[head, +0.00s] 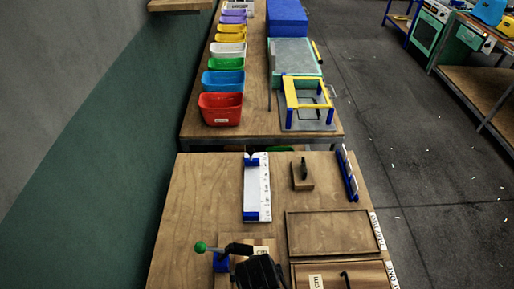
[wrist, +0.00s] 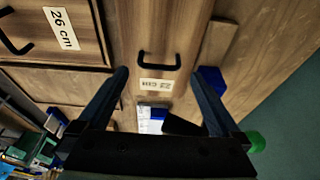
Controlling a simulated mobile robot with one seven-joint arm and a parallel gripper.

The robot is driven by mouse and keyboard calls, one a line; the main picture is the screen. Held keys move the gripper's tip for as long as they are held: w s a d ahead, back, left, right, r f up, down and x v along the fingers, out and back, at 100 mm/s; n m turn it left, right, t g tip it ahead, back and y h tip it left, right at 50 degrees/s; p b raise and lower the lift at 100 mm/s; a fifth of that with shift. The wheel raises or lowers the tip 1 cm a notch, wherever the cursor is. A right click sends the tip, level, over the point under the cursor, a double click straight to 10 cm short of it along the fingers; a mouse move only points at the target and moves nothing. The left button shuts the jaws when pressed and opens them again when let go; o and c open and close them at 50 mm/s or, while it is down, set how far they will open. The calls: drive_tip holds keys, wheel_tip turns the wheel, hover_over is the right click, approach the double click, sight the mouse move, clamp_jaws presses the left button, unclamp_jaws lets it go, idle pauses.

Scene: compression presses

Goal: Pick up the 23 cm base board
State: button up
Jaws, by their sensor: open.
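The 23 cm base board (wrist: 185,25) is a plain wooden board with a black bar handle (wrist: 158,61) and a white label (wrist: 157,88), which appears upside down in the wrist view. In the head view its label (head: 261,251) shows just beyond my gripper, and most of the board is hidden by the arm. My gripper (wrist: 160,72) is open and empty above the board. Its fingers lie on either side of the handle in the picture; I cannot tell the height gap. In the head view my dark gripper (head: 260,272) is at the bottom middle.
The 26 cm board (wrist: 85,28) lies beside it in a framed place; an empty wooden frame (head: 332,233) lies beyond. A blue block (wrist: 212,78) and a green-knobbed lever (head: 200,247) are close by. A white ruler board (head: 264,190) and handled block (head: 301,178) lie farther back.

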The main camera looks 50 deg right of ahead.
drive_tip(key=shift+p+x, duration=0.55)
drive_tip(key=shift+x, duration=2.2)
drive_tip(key=shift+s, duration=0.1)
drive_tip(key=shift+c, duration=0.2)
drive_tip(key=c, duration=1.1)
drive_tip(key=shift+r, duration=0.1)
